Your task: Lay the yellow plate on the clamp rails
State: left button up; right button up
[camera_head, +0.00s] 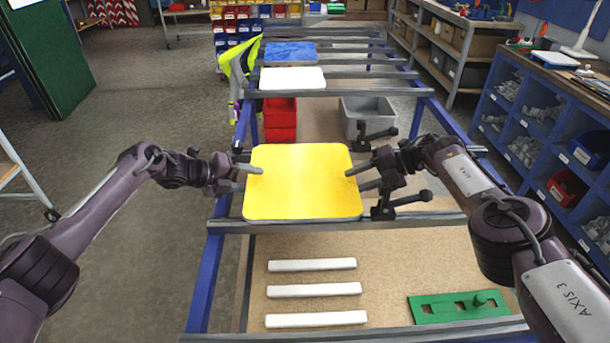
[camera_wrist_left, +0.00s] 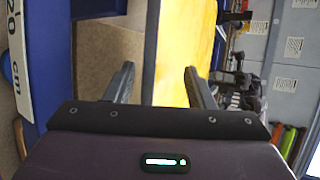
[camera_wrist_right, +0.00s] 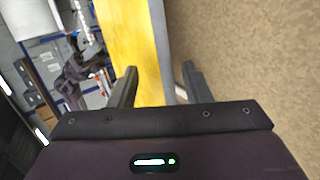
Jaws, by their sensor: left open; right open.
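The yellow plate (camera_head: 303,185) appears to lie flat across the near clamp rail (camera_head: 420,219) and the rail behind it, in the middle of the head view. My left gripper (camera_head: 248,178) is open at its left edge. One finger is over the top face, and the other goes below the edge. The plate also shows between the fingers in the left wrist view (camera_wrist_left: 180,60). My right gripper (camera_head: 357,178) is open around the right edge in the same way. The plate shows between its fingers in the right wrist view (camera_wrist_right: 140,50). Contact with the fingers is unclear.
Black clamps (camera_head: 400,204) (camera_head: 374,135) stand right of the plate. White bars (camera_head: 314,290) and a green jig (camera_head: 458,306) lie on the board in front. White (camera_head: 292,78) and blue (camera_head: 288,53) plates lie farther back. A red bin (camera_head: 280,120) and grey bin (camera_head: 362,115) sit beyond.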

pick_arm(q)
jog(key=shift+a, duration=0.1)
jog(key=v, duration=1.1)
jog(key=shift+a+r, duration=0.25)
jog(key=shift+a, duration=0.05)
pick_arm(e)
jog(key=v, duration=1.2)
pick_arm(q)
jog(key=shift+s, duration=0.15)
pick_arm(e)
jog(key=shift+s+r, duration=0.1)
